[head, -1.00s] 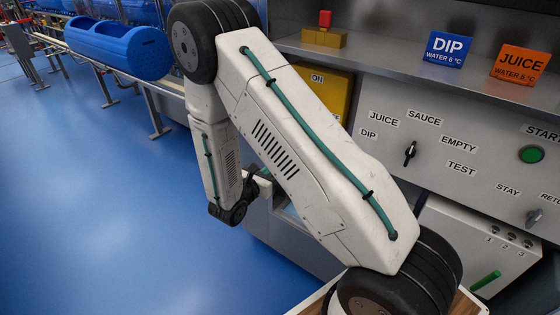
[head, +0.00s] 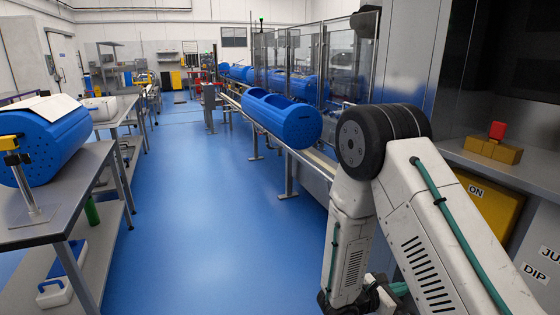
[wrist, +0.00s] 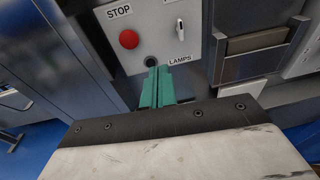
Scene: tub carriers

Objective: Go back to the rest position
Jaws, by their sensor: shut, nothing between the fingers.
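My gripper shows in the wrist view, with its two green fingers (wrist: 157,88) pressed together and nothing between them. The fingertips appear in front of a pale control panel (wrist: 190,40), just below a small dark hole or knob near the LAMPS label (wrist: 180,60). I cannot tell whether they touch it. A red STOP button (wrist: 129,39) sits to the upper left of the fingers. In the head view my arm is bent, with its upper link at the right; the gripper there is mostly hidden behind the arm.
Blue tubs (head: 285,118) lie on a conveyor line (head: 300,150) left of my arm. A steel table (head: 70,190) at the left bears another blue tub (head: 45,140). The blue floor (head: 200,230) between them is clear. A machine with a yellow ON box (head: 487,205) stands at the right.

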